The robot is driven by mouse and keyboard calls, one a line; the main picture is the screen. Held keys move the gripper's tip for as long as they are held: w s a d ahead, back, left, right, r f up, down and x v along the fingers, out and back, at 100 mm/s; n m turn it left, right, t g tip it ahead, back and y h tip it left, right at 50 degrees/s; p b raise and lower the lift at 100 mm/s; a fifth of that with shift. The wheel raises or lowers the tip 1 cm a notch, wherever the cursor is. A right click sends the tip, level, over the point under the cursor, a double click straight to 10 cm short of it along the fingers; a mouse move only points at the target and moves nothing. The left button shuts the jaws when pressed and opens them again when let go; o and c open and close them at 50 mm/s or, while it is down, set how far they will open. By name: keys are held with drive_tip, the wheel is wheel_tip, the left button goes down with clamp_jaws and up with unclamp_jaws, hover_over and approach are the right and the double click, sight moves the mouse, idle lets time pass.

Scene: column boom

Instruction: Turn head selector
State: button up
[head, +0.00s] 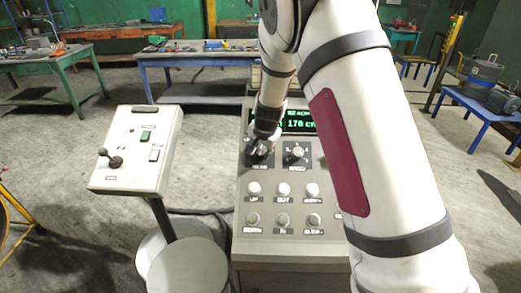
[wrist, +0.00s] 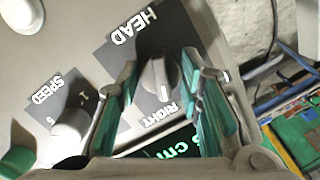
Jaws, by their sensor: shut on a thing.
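The head selector (wrist: 158,78) is a grey knob on a dark plate lettered HEAD and RIGHT in the wrist view. My gripper (wrist: 160,66) has its green-padded fingers on either side of the knob and is shut on it. In the head view my gripper (head: 262,148) reaches down to the upper left of the grey control panel (head: 242,222) and mostly hides the selector. The RIGHT lettering lies near the knob's pointer end, but I cannot tell its exact setting.
The speed knob (head: 297,152) sits just right of the selector. Several white push buttons (head: 283,190) are below. A green-lit display (head: 297,122) is above, partly hidden by my arm. A pale box with a lever (head: 140,150) stands left. Workbenches (head: 195,62) stand behind.

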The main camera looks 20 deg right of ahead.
drive_tip(key=shift+m, duration=0.8)
drive_tip(key=o, duration=1.2)
drive_tip(key=shift+c, duration=0.2)
drive_tip(key=shift+r, duration=0.1)
drive_tip(key=v, duration=1.1)
drive_tip(key=shift+s+r, duration=0.25)
drive_tip(key=shift+s, duration=0.15)
